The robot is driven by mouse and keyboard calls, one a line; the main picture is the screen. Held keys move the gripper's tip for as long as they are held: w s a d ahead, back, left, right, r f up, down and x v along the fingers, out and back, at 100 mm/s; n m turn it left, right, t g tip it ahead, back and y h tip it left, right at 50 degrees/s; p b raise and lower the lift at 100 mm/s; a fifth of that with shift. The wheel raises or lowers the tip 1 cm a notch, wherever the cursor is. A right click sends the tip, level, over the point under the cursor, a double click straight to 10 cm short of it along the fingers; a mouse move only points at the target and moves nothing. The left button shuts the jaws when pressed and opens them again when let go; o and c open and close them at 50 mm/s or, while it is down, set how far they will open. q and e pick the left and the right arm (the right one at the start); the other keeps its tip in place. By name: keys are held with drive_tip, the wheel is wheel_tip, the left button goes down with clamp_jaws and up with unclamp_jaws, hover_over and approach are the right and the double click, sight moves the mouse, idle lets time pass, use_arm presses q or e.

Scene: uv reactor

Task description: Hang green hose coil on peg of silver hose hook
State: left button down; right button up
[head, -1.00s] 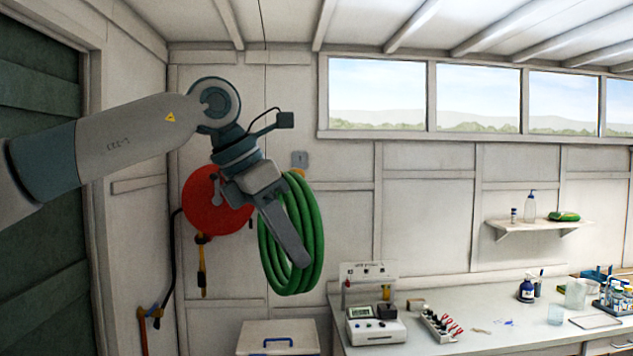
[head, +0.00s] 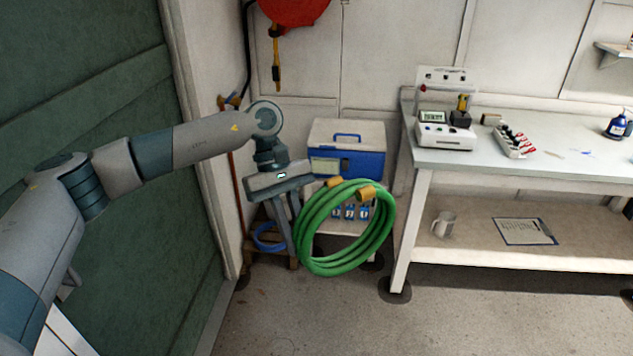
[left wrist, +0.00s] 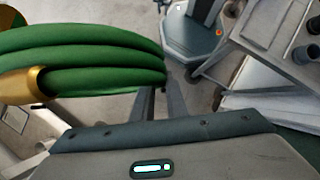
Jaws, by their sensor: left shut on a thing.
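The green hose coil (head: 384,222), with brass-coloured ends, hangs from my left gripper (head: 291,225) in the head view. The gripper points down and is shut on the coil's left side. In the left wrist view the coil's green loops (left wrist: 85,50) run in from the left to the gripper fingers (left wrist: 162,100). One brass end shows at the left there. The coil is in the air, apart from the wall. The silver hose hook is not in view now. My right gripper is not in view.
A blue box (head: 350,163) with a white lid stands behind the coil. A red reel (head: 295,10) is on the wall above. A workbench (head: 560,165) with instruments and a lower shelf stands right. The floor (head: 330,320) in front is clear.

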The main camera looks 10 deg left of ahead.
use_arm(q)
drive_tip(key=s+a+f+m+y+b, duration=0.1)
drive_tip(key=s+a+f+m+y, duration=0.1)
drive_tip(key=s+f, duration=0.6)
drive_tip(key=s+a+f+m+g+y+b, duration=0.1)
drive_tip(key=s+a+f+m, duration=0.4)
drive_tip(key=f, duration=0.7)
drive_tip(key=s+m+y+b, duration=0.1)
drive_tip(key=s, duration=0.1)
drive_tip(key=shift+s+f, duration=0.3)
drive_tip(key=shift+s, duration=0.05)
drive_tip(key=shift+d, duration=0.15)
